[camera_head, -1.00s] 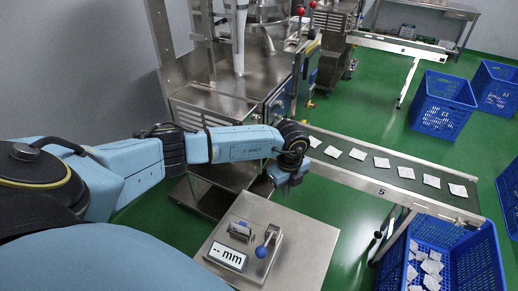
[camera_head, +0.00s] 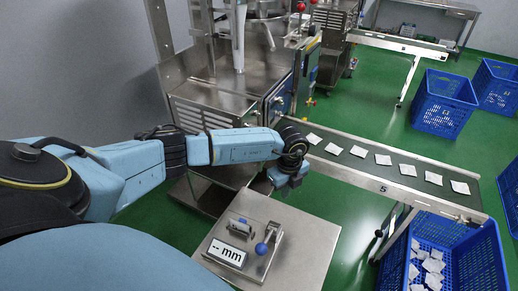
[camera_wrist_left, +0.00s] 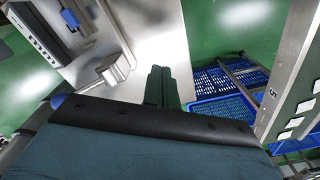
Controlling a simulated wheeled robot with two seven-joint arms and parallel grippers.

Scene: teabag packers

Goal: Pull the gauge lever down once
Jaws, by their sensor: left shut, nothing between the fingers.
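The knob partly shows at the left in the left wrist view (camera_wrist_left: 58,100), above the dark edge of my wrist. My left gripper (camera_head: 288,192) is beyond the knob and slightly to its right, apart from it. Its two dark fingers (camera_wrist_left: 161,72) are together and empty in the left wrist view. My right gripper is not in view.
A conveyor (camera_head: 383,165) carries several white teabags behind the table. A steel packing machine (camera_head: 235,95) stands beyond my left arm. A blue crate (camera_head: 470,262) with teabags is at the lower right. The right part of the steel table (camera_head: 308,245) is clear.

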